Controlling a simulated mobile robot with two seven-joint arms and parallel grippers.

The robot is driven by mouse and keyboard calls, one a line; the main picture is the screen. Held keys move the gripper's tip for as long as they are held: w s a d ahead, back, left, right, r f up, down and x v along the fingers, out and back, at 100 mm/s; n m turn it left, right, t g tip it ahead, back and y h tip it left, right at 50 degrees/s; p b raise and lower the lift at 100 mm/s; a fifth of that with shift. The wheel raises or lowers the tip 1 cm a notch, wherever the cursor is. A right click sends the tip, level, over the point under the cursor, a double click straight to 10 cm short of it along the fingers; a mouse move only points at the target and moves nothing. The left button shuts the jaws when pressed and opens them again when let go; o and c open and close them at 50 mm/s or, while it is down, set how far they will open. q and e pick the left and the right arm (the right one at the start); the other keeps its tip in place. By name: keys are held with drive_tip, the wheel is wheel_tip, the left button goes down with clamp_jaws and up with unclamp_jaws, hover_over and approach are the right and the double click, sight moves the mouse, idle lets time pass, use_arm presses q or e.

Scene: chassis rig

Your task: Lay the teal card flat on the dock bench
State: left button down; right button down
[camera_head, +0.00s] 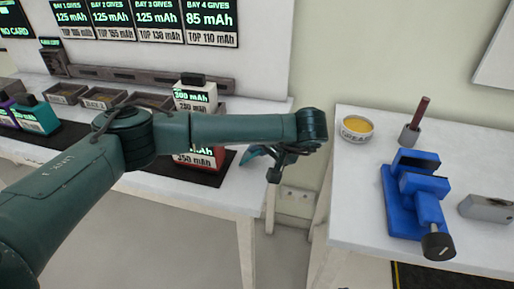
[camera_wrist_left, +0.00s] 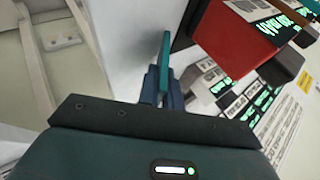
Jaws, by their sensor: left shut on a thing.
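My left gripper (camera_head: 268,163) hangs beyond the right edge of the left white bench (camera_head: 228,184), which carries the bay signs and battery blocks. It also shows in the left wrist view (camera_wrist_left: 163,88), shut on the teal card (camera_wrist_left: 165,58). The card is seen nearly edge-on, upright between the fingers, and sticks out past their tips. Behind it in that view is a white surface. My right gripper is not in view.
A red block (camera_wrist_left: 235,38) is close to the right of the card in the wrist view. Small trays (camera_head: 103,99) line the left bench's back. The right bench (camera_head: 358,204) holds a blue vise (camera_head: 412,208) and a bowl (camera_head: 356,129). A gap separates the benches.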

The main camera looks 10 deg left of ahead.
use_arm(q)
drive_tip(key=c, duration=1.5)
unclamp_jaws()
